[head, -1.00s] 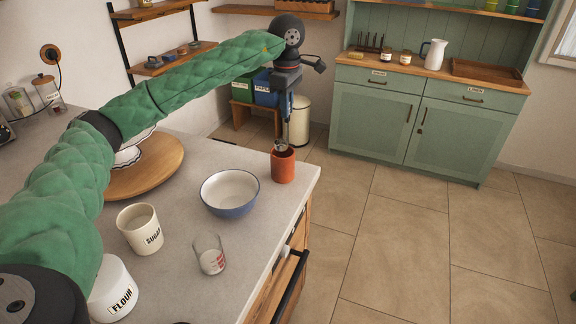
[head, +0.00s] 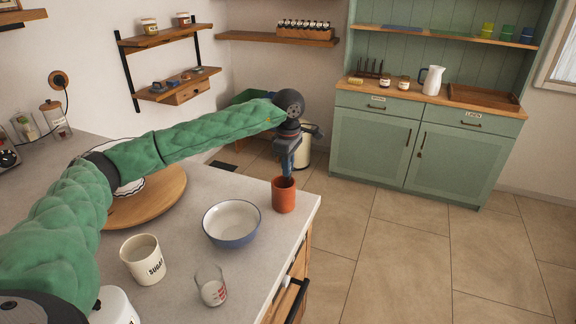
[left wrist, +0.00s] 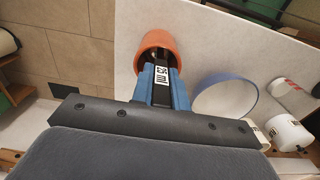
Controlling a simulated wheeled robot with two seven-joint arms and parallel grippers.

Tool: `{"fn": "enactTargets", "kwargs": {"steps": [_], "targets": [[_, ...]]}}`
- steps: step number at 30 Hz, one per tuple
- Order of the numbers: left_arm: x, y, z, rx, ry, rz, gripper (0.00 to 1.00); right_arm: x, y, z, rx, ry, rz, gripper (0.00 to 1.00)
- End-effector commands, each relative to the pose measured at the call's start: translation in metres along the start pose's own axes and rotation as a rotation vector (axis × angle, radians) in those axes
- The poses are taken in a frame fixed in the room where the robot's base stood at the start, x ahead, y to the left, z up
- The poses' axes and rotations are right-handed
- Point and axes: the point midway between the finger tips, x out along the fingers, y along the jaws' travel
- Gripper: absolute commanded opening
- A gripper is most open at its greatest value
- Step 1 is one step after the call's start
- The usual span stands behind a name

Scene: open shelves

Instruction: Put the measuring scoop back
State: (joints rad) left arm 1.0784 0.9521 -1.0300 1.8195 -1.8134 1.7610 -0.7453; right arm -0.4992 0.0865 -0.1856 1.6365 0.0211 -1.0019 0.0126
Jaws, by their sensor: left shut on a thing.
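A terracotta pot (head: 284,197) stands upright near the right edge of the grey counter. My left gripper (head: 287,174) is right above its mouth, pointing down. In the left wrist view, the blue fingers (left wrist: 162,85) are shut on a dark strip with a white label, which looks like the handle of the measuring scoop (left wrist: 161,76). The pot also shows there (left wrist: 153,40), just beyond the fingertips. The scoop's lower end is hidden; I cannot see how deep it sits in the pot. My right gripper is in neither view.
A blue-rimmed bowl (head: 231,240) stands close to the pot, with a measuring glass (head: 211,292) and a sugar canister (head: 144,262) nearer me. A round wooden board (head: 160,205) lies at left. Floor is clear beyond the counter edge.

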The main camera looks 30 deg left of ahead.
Motion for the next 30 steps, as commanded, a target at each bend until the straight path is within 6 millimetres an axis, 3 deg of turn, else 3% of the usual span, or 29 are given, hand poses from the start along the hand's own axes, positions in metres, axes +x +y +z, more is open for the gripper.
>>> {"fn": "enactTargets", "kwargs": {"steps": [6,18,19,22,30], "targets": [[0.0084,0.0000,-0.0002,0.000,0.000,0.001,0.00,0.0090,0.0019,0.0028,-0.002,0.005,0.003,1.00],[0.0104,0.0001,-0.0002,0.000,0.000,0.001,0.00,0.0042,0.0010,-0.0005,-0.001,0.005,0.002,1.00],[0.0102,0.0001,-0.0002,0.000,0.000,0.001,0.18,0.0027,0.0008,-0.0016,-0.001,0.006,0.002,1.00],[0.0099,0.0001,-0.0002,0.000,0.000,0.001,0.38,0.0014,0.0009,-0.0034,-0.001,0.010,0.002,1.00],[0.0098,0.0001,-0.0001,0.000,0.000,0.001,0.38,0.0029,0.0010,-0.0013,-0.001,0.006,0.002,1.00]]}}
